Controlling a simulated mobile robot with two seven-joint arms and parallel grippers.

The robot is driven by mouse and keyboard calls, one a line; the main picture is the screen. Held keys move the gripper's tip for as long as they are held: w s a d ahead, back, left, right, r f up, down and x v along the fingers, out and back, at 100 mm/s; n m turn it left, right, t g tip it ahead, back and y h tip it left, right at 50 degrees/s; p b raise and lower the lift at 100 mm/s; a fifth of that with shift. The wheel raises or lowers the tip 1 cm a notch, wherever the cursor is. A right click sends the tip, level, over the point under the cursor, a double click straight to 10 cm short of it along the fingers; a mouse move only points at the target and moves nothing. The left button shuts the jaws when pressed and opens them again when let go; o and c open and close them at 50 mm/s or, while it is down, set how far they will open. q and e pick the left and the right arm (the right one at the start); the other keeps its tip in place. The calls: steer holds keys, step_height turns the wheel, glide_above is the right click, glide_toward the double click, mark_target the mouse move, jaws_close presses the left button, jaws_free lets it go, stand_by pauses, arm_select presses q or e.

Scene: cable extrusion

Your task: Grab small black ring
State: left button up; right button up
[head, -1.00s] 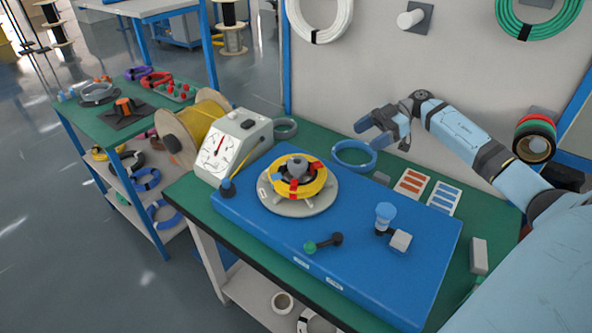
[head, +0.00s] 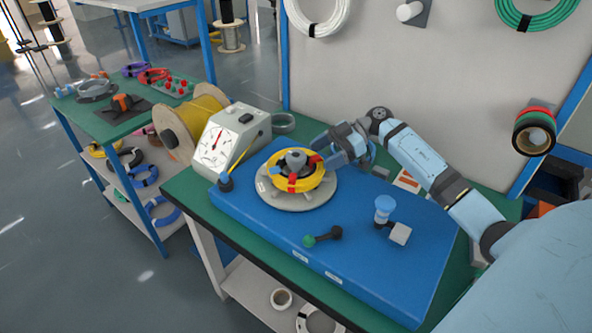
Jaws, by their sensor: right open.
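A round grey plate (head: 268,198) sits on the blue base (head: 345,228) of the bench. A yellow cable coil (head: 312,183) with red and blue ties lies on it around a grey hub (head: 296,157). Dark material shows between coil and hub; I cannot tell whether it is a small black ring. My right gripper (head: 324,152) is open at the right rear of the coil, close to its rim; I cannot tell if it touches. My left gripper is not in view.
A white dial gauge box (head: 232,137) and a yellow cable spool (head: 192,122) stand left of the coil. A green-knobbed crank (head: 322,236) and a blue-capped post (head: 384,208) rise from the base's front. Black, red and green rolls (head: 535,133) hang on the right of the panel.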

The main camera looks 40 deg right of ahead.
steer(key=shift+s, duration=0.1)
steer(key=c, duration=1.3)
jaws_close()
steer(key=shift+f, duration=0.1)
step_height(320, 180, up, 20)
steer(key=p, duration=0.3)
steer(key=o, duration=1.4)
jaws_free()
steer(key=shift+d, duration=0.1)
